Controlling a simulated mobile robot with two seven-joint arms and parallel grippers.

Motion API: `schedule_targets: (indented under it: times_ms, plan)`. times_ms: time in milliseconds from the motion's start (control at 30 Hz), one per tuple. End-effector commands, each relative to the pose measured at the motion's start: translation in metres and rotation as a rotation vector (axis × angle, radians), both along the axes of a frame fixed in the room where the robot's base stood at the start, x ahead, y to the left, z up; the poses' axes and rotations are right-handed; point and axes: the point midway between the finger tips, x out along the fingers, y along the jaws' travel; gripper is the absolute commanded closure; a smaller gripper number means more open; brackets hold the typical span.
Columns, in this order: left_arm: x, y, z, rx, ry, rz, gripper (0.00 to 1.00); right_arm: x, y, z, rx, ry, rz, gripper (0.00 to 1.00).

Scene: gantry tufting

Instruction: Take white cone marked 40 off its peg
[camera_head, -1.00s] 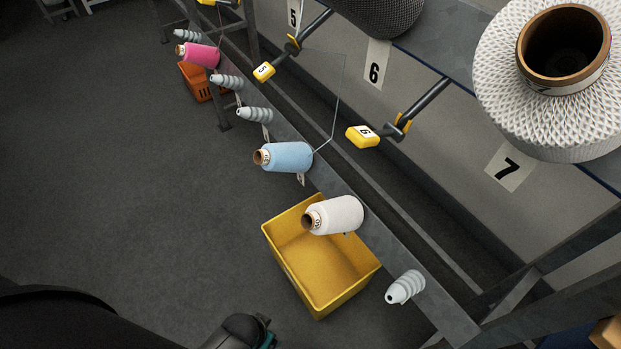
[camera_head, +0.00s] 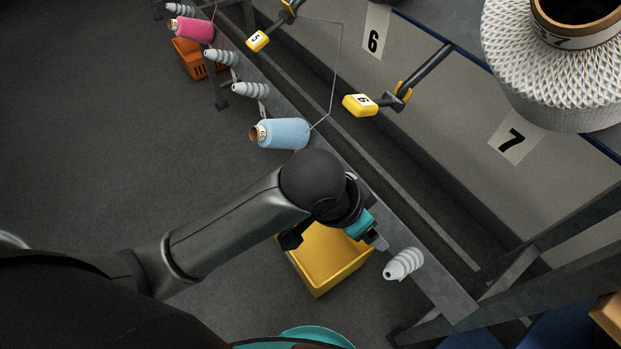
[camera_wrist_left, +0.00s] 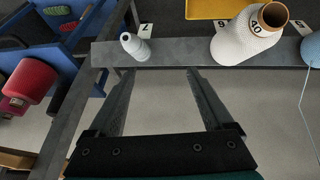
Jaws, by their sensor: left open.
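In the head view my left arm hides this cone. My left gripper (camera_wrist_left: 160,72) is open and empty. Its fingers point toward the rail, between the cone and a bare ribbed grey peg (camera_wrist_left: 134,46) to the cone's left, touching neither. In the head view, part of the left gripper (camera_head: 370,234) shows beside that peg (camera_head: 404,264). My right gripper is not in view.
A yellow bin (camera_head: 318,282) stands on the floor below the rail. A light blue cone (camera_head: 285,134) and a pink cone (camera_head: 195,30) sit on other pegs. A yellow block marked 6 (camera_head: 360,104) sticks out above the rail. A large white patterned spool (camera_head: 545,85) is upper right.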

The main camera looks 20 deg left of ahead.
Motion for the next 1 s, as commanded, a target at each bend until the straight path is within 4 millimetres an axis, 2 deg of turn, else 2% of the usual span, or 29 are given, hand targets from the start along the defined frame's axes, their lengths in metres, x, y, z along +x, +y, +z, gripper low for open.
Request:
schedule_targets:
  times_ms: [133, 267, 467, 700, 867, 1000]
  plan:
    - [0.008, -0.001, 0.001, 0.083, 0.011, -0.088, 0.15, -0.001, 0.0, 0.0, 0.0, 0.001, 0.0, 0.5]
    - [0.015, 0.011, -0.003, 0.178, 0.036, -0.125, 0.15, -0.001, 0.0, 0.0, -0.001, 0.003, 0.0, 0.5]
    - [0.034, 0.051, -0.009, 0.346, 0.081, -0.11, 0.15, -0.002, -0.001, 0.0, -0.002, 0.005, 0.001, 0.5]
    - [0.054, 0.098, -0.006, 0.49, 0.121, -0.033, 0.15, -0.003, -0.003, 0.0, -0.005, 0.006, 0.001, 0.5]
    - [0.059, 0.112, -0.005, 0.526, 0.132, -0.006, 0.15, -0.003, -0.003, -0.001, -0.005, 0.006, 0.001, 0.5]
    - [0.06, 0.115, -0.015, 0.532, 0.138, -0.002, 0.15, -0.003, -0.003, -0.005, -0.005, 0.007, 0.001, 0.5]
